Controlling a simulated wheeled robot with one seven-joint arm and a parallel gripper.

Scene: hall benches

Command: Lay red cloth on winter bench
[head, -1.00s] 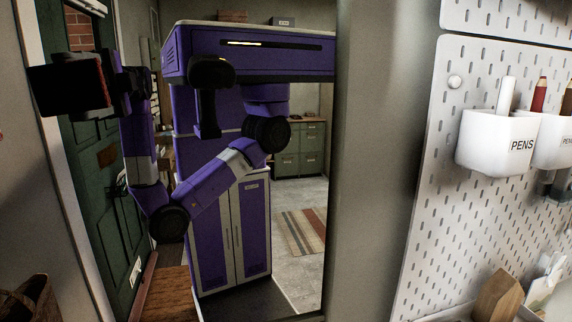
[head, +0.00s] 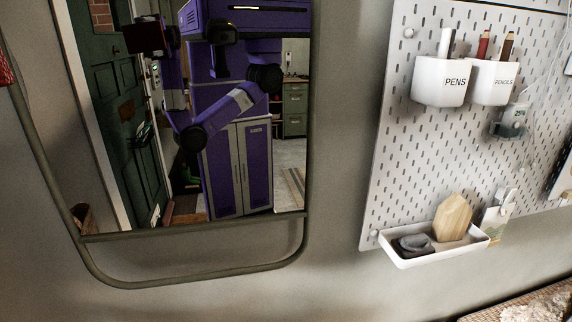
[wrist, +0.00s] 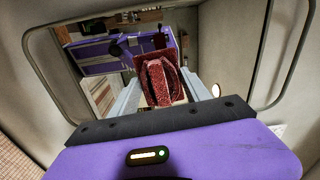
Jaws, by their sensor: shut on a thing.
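My gripper (wrist: 158,88) is shut on the red cloth (wrist: 160,80), a folded, speckled dark red piece, in the wrist view. The cloth is held up in front of a mirror, clear of any surface that I can make out. My gripper itself is not directly visible in the head view. I cannot identify the winter bench in these frames.
In the head view, a framed mirror (head: 195,272) on the wall reflects my purple body. Right of it hangs a pegboard (head: 440,150) with a pen cup (head: 432,82) and a white tray (head: 425,255). A woven surface with something pale and fluffy (head: 540,308) shows at bottom right.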

